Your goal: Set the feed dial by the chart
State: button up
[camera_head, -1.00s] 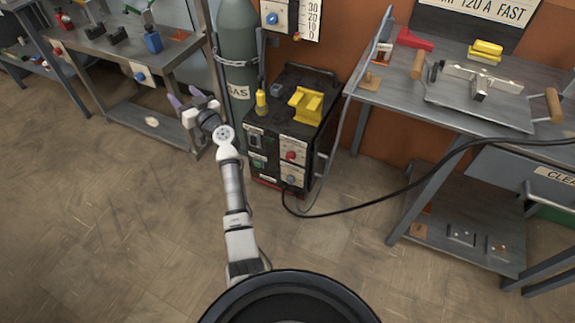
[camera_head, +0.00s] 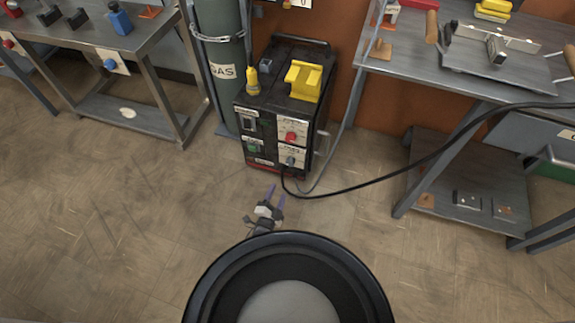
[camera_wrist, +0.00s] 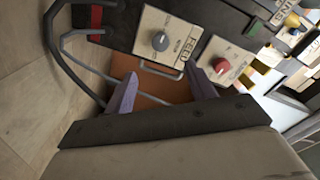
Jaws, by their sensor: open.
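The feed dial (camera_wrist: 160,41) is a grey round knob on a cream plate marked FEED in the wrist view. It also shows small on the lower front of the black welding machine (camera_head: 258,115) in the head view (camera_head: 291,161). My gripper (camera_head: 275,193) is low in front of the machine, apart from it. In the wrist view my gripper (camera_wrist: 162,70) is open and empty, its two lilac fingers pointing towards the feed plate, not touching the dial. The dial's exact setting is too small to read. The chart cannot be made out now.
A red knob (camera_wrist: 221,65) sits beside the feed dial. A black cable (camera_head: 400,185) runs right from the machine. A gas cylinder (camera_head: 222,40) stands left of it. A bench (camera_head: 385,60) stands on the right. The floor in front is clear.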

jog(key=b+x, duration=0.6)
jog(key=x, duration=0.7)
jog(key=shift+w, duration=0.3)
jog(key=shift+d, duration=0.15)
jog(key=shift+c, duration=0.3)
jog(key=c, duration=0.9)
